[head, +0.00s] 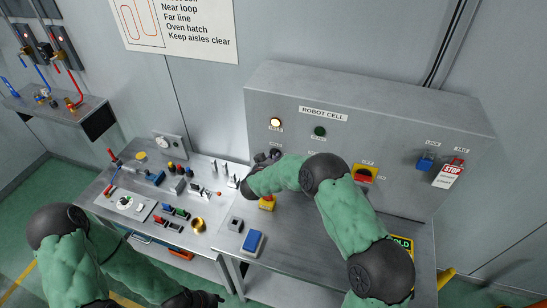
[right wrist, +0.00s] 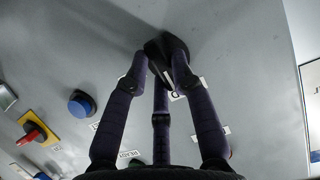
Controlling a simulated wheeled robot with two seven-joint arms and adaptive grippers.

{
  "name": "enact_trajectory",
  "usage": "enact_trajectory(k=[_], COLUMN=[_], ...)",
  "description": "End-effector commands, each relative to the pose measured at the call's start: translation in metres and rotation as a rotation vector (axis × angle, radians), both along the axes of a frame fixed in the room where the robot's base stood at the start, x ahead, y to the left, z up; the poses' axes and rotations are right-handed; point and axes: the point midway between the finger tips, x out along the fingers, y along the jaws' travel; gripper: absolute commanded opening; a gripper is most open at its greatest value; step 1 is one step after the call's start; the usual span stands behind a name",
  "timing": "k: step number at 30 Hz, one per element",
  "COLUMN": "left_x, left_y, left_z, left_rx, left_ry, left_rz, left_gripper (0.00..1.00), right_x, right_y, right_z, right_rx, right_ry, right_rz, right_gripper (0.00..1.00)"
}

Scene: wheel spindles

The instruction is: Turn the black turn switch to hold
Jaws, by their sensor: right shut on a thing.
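The black turn switch (right wrist: 160,45) is on the grey panel in the right wrist view. Its dark knob carries a pale mark, and part of a label ending in D shows beside it. My right gripper (right wrist: 163,66) is shut on the knob, its dark fingers around it. In the head view my right gripper (head: 264,158) is at the left side of the ROBOT CELL panel and hides most of the switch. My left gripper (head: 205,299) is low at the bottom edge, away from the switch; its fingers are too unclear to read.
A bench (head: 100,200) with several small controls stands at left. A blue button (right wrist: 81,103) shows near the fingers.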

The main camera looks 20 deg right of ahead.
Motion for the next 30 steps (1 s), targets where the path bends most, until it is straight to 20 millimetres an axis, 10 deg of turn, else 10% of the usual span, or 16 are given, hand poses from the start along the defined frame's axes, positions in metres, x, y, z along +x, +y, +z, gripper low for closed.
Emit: enact_trajectory(k=[16,17,19,30], left_x=[0.0,0.0,0.0,0.0001], left_y=[0.0,0.0,0.0,0.0], left_z=[0.0028,0.0028,0.0028,0.0029], left_rx=[0.0,0.0,0.0,0.0], left_ry=[0.0,0.0,0.0,0.0], left_rz=[0.0,0.0,0.0,0.0], left_gripper=[0.4,0.4,0.4,0.4], right_x=[-0.0004,-0.0004,-0.0003,-0.0008], right_y=[0.0005,0.0005,0.0005,0.0012], right_z=[-0.0012,-0.0012,-0.0011,0.0007], right_rx=[-0.023,-0.023,-0.022,-0.021], right_ry=[0.017,0.017,0.016,0.014], right_rz=[0.002,0.002,0.002,0.001], right_gripper=[0.0,0.28,0.47,0.49])
